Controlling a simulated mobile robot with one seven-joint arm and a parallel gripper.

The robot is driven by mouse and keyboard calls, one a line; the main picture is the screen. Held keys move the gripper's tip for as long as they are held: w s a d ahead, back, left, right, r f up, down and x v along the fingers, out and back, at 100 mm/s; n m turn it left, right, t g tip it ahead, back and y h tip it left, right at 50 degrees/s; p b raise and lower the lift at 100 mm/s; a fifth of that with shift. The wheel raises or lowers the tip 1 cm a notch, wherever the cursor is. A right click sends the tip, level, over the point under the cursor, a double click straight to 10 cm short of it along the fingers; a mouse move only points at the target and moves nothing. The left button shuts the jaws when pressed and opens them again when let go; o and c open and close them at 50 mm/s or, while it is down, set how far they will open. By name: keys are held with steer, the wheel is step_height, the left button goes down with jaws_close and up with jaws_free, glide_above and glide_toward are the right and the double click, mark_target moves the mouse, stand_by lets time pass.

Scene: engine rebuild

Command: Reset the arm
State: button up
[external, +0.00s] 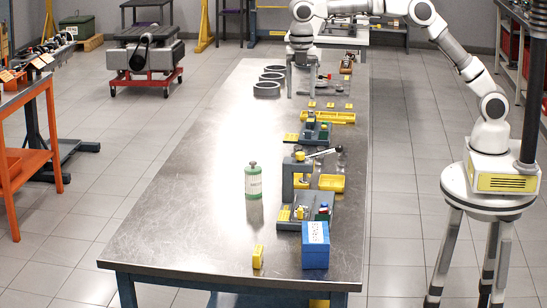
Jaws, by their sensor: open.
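My white arm reaches from its pedestal at the right over the far end of the long metal table (190,185). My gripper (302,82) points straight down there, with its fingers apart and nothing seen between them. It is just right of several grey rings (267,89). Whether the fingertips touch the tabletop cannot be told at this distance.
Along the table's right side stand yellow trays (328,117), a grey press-like stand (289,178), a blue box (315,246) and a small yellow block (258,257). A green-and-white bottle (253,182) stands near the middle. The table's left side is clear.

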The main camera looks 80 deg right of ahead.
steer(key=s+d+r+m+t, duration=0.1)
steer(key=s+d+r+m, duration=0.15)
steer(key=s, duration=0.35)
steer(key=s+d+r+m+t+h, duration=0.1)
steer(key=s+r+m, duration=0.25)
steer(key=s, duration=0.25)
steer(key=s+d+r+m+t, duration=0.1)
steer(key=s+r+m, duration=0.2)
steer(key=s, duration=0.3)
steer(key=s+d+f+m+t, duration=0.1)
steer(key=s+f+m, duration=0.1)
steer(key=s, duration=0.3)
steer(key=s+d+f+m, duration=0.2)
steer(key=s+m, duration=0.2)
steer(key=s, duration=0.2)
steer(key=s+d+f+m+t+y, duration=0.1)
steer(key=s+d+f+m, duration=0.1)
steer(key=s+m, duration=0.2)
steer(key=shift+s+f+t, duration=0.3)
steer(key=shift+s+f, duration=0.05)
steer(key=shift+s, duration=0.9)
